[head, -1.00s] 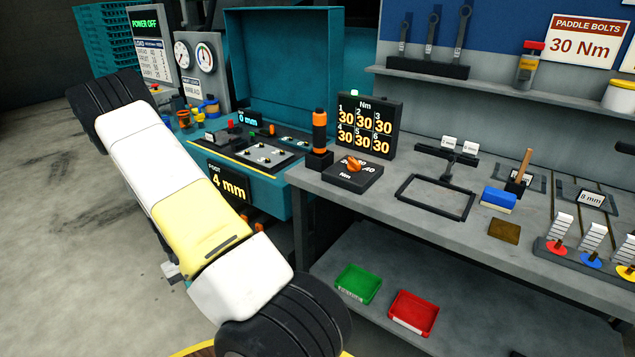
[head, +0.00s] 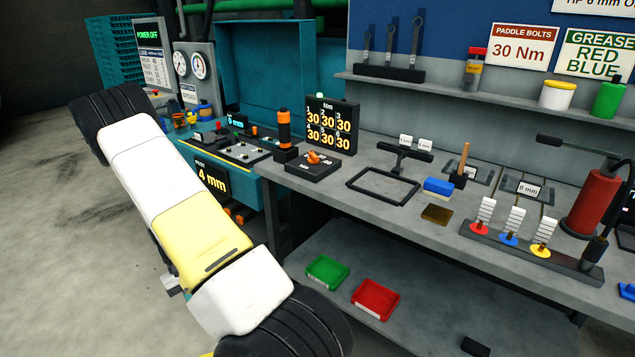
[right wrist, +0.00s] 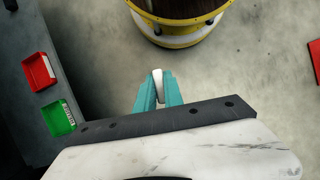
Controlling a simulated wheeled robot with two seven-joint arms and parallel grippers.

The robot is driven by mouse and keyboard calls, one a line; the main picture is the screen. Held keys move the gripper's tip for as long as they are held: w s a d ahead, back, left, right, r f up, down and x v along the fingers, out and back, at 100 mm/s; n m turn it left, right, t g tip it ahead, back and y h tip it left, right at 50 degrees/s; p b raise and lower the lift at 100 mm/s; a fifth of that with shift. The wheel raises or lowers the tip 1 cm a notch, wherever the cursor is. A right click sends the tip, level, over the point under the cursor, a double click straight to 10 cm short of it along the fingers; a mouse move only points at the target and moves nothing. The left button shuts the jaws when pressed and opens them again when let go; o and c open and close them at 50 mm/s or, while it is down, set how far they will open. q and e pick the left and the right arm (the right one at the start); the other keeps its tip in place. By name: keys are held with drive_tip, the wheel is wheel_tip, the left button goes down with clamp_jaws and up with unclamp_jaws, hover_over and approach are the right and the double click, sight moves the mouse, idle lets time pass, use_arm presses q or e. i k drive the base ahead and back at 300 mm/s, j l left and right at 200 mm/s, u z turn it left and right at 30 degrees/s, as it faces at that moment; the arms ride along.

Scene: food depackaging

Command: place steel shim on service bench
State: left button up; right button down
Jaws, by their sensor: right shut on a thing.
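The service bench (head: 395,212) is a grey worktop on the right in the head view. In the right wrist view my right gripper (right wrist: 158,90) has teal fingers shut on a small pale piece (right wrist: 158,78). It looks like the steel shim, but little of it shows between the fingers. The fingers are above open floor, with the bench's lower shelf off to the left. My left gripper is in neither view. A white and yellow arm of mine crosses the left of the head view.
On the bench are a black frame (head: 352,190), a blue block (head: 438,187), a brown pad (head: 436,214) and a rack of coloured discs (head: 510,243). Red (head: 375,299) and green (head: 327,271) bins sit on the lower shelf. A yellow-rimmed drum (right wrist: 178,41) stands beyond my right gripper.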

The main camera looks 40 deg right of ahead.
sight(383, 187)
drive_tip(key=k+z, duration=0.15)
drive_tip(key=z, duration=0.35)
drive_tip(key=k+l+z, duration=0.1)
drive_tip(key=z, duration=0.35)
